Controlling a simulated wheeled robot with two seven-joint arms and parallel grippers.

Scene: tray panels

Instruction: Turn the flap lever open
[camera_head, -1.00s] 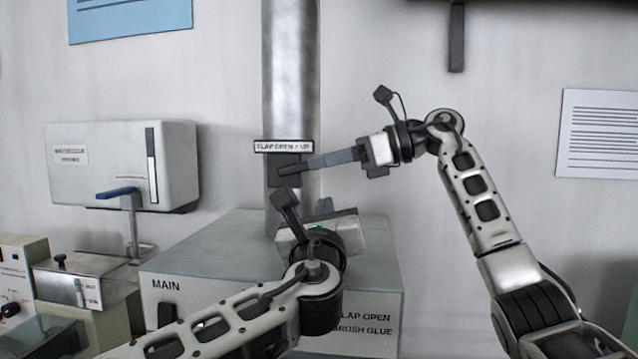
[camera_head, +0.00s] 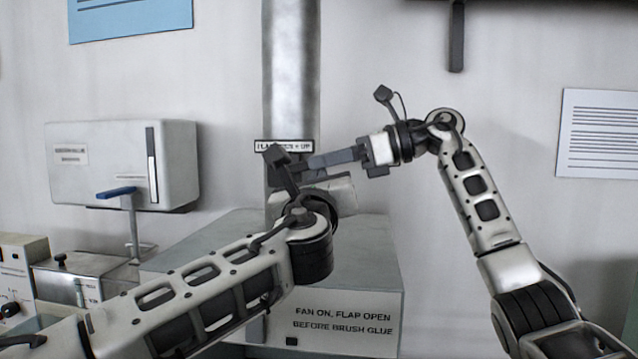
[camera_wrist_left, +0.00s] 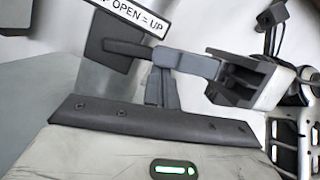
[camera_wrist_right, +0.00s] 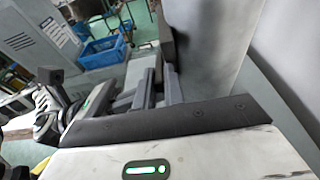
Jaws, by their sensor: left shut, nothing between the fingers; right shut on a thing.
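The flap lever (camera_wrist_left: 127,48) is a short dark bar on a dark mount (camera_wrist_left: 112,30) on the metal pipe, under a label reading "OPEN = UP" (camera_wrist_left: 138,14). It points sideways, about level, to the right in the head view. My right gripper (camera_head: 318,160) is shut on its outer end; its grey fingers also show in the left wrist view (camera_wrist_left: 190,63). My left gripper (camera_wrist_left: 162,80) is shut and empty, its fingertips close below the lever and right fingertips; touching is unclear. In the head view the left wrist hides part of the lever and mount.
The pipe (camera_head: 291,70) rises behind a grey cabinet (camera_head: 350,270) with a fan and flap notice. A white wall box (camera_head: 100,160) and a blue-handled lever (camera_head: 117,192) stand at left. Free wall lies right of the pipe. My two wrists are close together.

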